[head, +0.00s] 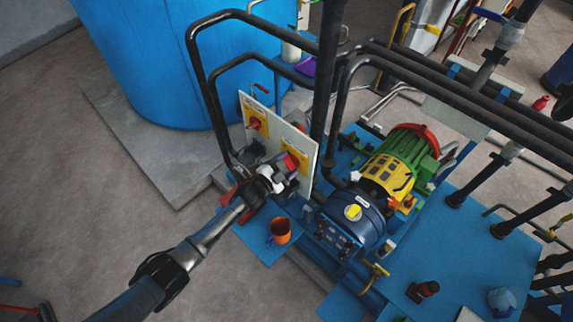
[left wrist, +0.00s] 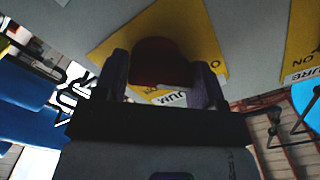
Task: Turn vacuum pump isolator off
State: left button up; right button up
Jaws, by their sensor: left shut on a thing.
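The vacuum pump isolator is a red knob (head: 291,160) on a yellow plate, on the right part of an upright pale panel (head: 270,132). In the left wrist view the knob (left wrist: 160,62) looks dark red, and the label below it ends in "UM". My left gripper (head: 281,176) is at this knob and shut on it, one finger on each side (left wrist: 162,82). The knob's exact angle is hard to read. A second red knob (head: 255,123) on a yellow plate is further left on the panel. My right gripper is not in view.
A large blue tank (head: 170,60) stands behind the panel. Black pipes (head: 330,70) run close behind and over it. A green, yellow and blue pump (head: 385,175) is to the right. An orange cup (head: 280,231) stands below the gripper. The floor at left is clear.

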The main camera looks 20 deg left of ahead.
pick_arm(q)
jog(key=shift+r, duration=0.25)
jog(key=o, duration=0.8)
jog(key=shift+w+f, duration=0.1)
jog(key=shift+o, duration=0.4)
jog(key=shift+f, duration=0.1)
jog(key=v, duration=1.4)
jog(key=shift+b, duration=0.45)
